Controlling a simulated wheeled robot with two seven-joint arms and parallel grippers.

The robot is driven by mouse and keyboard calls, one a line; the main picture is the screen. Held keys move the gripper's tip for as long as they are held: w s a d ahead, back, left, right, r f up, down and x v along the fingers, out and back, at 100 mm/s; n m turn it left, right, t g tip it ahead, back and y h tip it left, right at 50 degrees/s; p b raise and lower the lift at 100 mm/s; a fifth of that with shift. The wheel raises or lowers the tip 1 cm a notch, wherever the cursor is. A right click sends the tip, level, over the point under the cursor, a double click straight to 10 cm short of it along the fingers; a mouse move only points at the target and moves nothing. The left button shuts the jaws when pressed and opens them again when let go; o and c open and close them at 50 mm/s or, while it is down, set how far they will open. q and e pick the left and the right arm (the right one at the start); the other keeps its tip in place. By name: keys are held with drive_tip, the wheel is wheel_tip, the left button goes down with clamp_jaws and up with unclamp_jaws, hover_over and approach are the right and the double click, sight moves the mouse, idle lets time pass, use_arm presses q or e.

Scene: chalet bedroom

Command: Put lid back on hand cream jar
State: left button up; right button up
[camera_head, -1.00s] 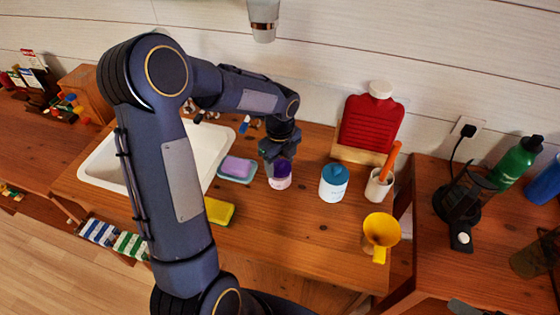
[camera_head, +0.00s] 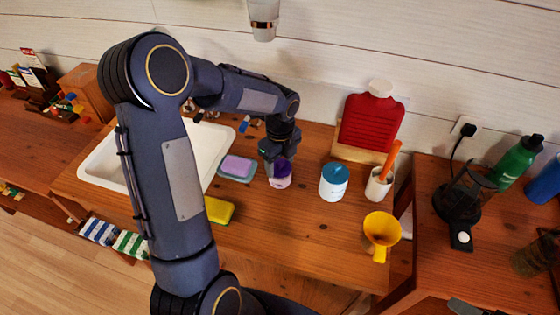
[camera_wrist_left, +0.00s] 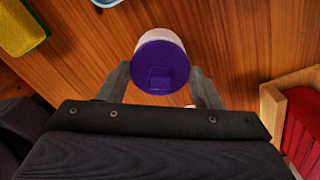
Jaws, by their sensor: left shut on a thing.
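A small white jar (camera_head: 281,182) with a purple band stands on the wooden counter, right of the sink. My left gripper (camera_head: 277,163) reaches down over it and hides much of its top. In the left wrist view my left gripper (camera_wrist_left: 160,72) has its fingers on both sides of a round purple lid (camera_wrist_left: 160,62) with a square raised knob. It is shut on the lid. The white jar (camera_wrist_left: 158,37) shows just behind the lid, in line with it. Whether the lid is fully seated cannot be told. My right gripper is not in view.
A white jar with a blue lid (camera_head: 333,182) stands close on the right. Beyond it are a cup with an orange handle (camera_head: 379,187) and a yellow funnel (camera_head: 381,230). A purple soap on a dish (camera_head: 238,166) and a yellow sponge (camera_head: 219,210) lie left.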

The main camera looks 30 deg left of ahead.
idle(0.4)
use_arm(q)
drive_tip(key=o, duration=1)
drive_tip(key=shift+o, duration=0.6)
drive_tip(key=shift+o, duration=1.3)
drive_tip(key=shift+r, duration=0.15)
drive_tip(key=shift+r+p, duration=3)
drive_tip(key=shift+r, duration=0.4)
clamp_jaws()
